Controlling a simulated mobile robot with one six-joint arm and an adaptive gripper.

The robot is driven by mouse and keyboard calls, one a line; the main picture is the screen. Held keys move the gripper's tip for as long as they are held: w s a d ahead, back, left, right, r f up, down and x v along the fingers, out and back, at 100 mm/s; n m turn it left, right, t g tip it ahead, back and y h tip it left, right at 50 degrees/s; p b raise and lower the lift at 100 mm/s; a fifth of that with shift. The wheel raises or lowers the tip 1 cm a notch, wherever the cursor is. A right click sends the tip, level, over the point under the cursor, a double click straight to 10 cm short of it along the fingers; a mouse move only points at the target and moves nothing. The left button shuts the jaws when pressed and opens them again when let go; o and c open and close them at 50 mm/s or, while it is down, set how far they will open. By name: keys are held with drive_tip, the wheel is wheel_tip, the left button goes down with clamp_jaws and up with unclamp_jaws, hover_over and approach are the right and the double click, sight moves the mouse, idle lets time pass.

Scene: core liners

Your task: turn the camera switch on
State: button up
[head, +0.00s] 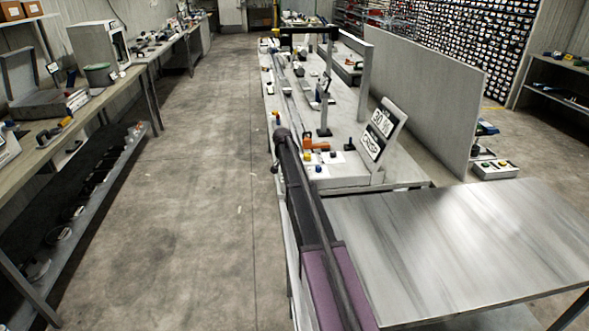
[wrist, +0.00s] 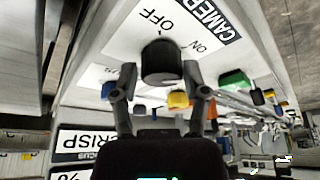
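The camera switch is a round black knob (wrist: 162,62) on a white panel in the wrist view. A small mark shows at the knob's top edge, near OFF; I cannot clearly read the knob's setting. My gripper (wrist: 159,78) is open, with one finger at each side of the knob. The fingers are very close to it, and I cannot see firm contact. In the head view I cannot pick out the knob or my gripper with certainty.
A tilted CRISP display (head: 380,132) stands beside the white control box (head: 340,178). Green (wrist: 236,81) and yellow (wrist: 178,100) parts lie near the knob. A bare metal table (head: 460,245) is at the right. The floor aisle (head: 205,170) is clear.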

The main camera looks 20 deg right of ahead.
drive_tip(key=shift+o, duration=0.3)
drive_tip(key=shift+a, duration=0.1)
drive_tip(key=shift+s+a, duration=0.15)
drive_tip(key=s+a+n+y+p, duration=0.1)
drive_tip(key=s+a+n, duration=0.3)
drive_tip(key=s+a, duration=0.5)
drive_tip(key=s+a+r+n+g+y+p, duration=0.1)
drive_tip(key=s+a+n, duration=0.3)
drive_tip(key=s+a, duration=0.5)
drive_tip(key=s+a+r+n+g+y+p, duration=0.1)
drive_tip(key=s+a+n, duration=0.3)
drive_tip(key=s, duration=1.9)
drive_tip(key=a+y, duration=0.1)
drive_tip(key=a, duration=0.4)
drive_tip(key=shift+s+r+p, duration=0.15)
drive_tip(key=shift+p, duration=0.2)
drive_tip(key=shift+d, duration=0.1)
drive_tip(key=shift+c, duration=0.2)
